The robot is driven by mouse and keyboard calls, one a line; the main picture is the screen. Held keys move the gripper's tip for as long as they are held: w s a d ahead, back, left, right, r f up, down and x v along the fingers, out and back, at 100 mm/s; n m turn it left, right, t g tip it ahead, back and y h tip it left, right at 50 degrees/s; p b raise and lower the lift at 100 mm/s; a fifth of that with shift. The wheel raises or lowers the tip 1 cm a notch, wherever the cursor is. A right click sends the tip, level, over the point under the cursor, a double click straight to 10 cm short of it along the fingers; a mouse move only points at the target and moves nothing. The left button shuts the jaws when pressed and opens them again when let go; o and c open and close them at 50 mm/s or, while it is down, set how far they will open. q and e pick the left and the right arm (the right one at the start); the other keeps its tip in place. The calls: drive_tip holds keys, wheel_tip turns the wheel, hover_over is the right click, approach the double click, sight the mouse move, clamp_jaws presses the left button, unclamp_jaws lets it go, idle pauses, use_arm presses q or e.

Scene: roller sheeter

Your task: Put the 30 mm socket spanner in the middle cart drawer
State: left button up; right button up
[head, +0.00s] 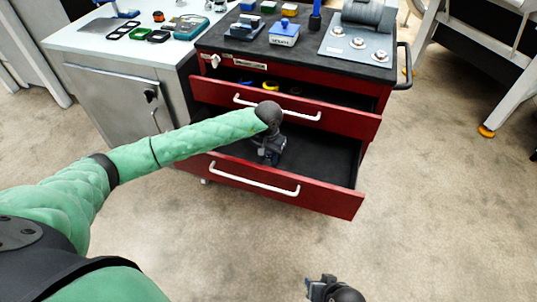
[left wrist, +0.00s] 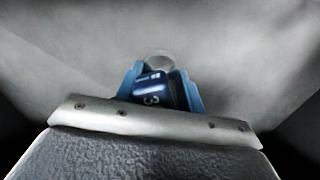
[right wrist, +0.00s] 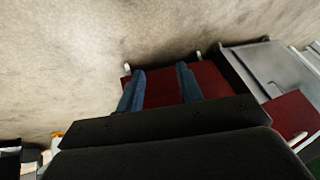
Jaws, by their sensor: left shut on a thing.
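My left gripper (head: 270,153) reaches down over the lower open drawer (head: 320,172) of the red cart. In the left wrist view its blue fingers (left wrist: 162,88) are shut on the socket spanner (left wrist: 153,92), a dark blue piece with a white "3" marking. A pale round shape shows just beyond it. The spanner is too small to make out in the head view, and I cannot tell whether it touches the drawer floor. My right gripper (head: 322,287) is at the bottom of the head view, away from the cart. Its fingers (right wrist: 160,85) are apart and empty.
An upper drawer (head: 340,119) is also open, less far, with small items inside. The cart top (head: 305,47) carries blocks and a grey plate with round fittings. A white cabinet (head: 120,87) stands at left. The floor in front is clear.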

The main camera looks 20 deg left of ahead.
drive_tip(key=shift+a+f, duration=0.1)
drive_tip(key=shift+f, duration=0.35)
use_arm(q)
drive_tip(key=shift+f, duration=0.1)
drive_tip(key=o, duration=1.1)
drive_tip(key=shift+o, duration=0.2)
use_arm(e)
drive_tip(key=shift+f, duration=0.25)
drive_tip(key=shift+r, duration=0.1)
